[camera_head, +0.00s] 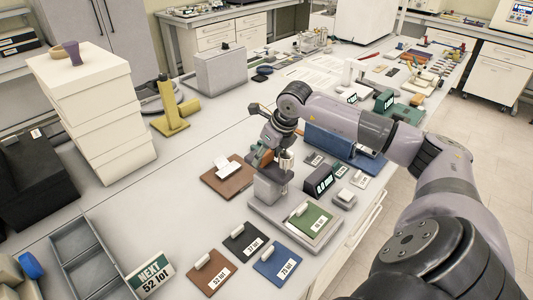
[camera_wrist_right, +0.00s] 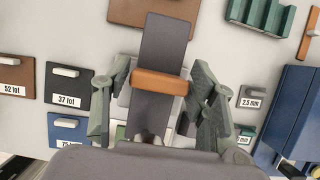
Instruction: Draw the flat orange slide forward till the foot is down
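The orange slide (camera_wrist_right: 159,82) lies across the dark upright of the thickness gauge in the right wrist view. The fingers of my right gripper (camera_wrist_right: 160,84) stand either side of it, close to its ends; they look open, and I cannot make out firm contact. In the head view my right gripper (camera_head: 276,150) is over the top of the gauge (camera_head: 270,188) and partly hides the slide. The gauge's display (camera_head: 319,184) seems to read 0.0 mm. The foot cannot be clearly seen. My left gripper is out of view.
Brown, black and blue labelled samples (camera_head: 277,263) lie in front of the gauge. A brown board (camera_head: 228,180) lies left of it, and a blue block (camera_head: 340,145) stands behind right. A NEXT 52 lot sign (camera_head: 152,275) and grey tray (camera_head: 84,262) are front left.

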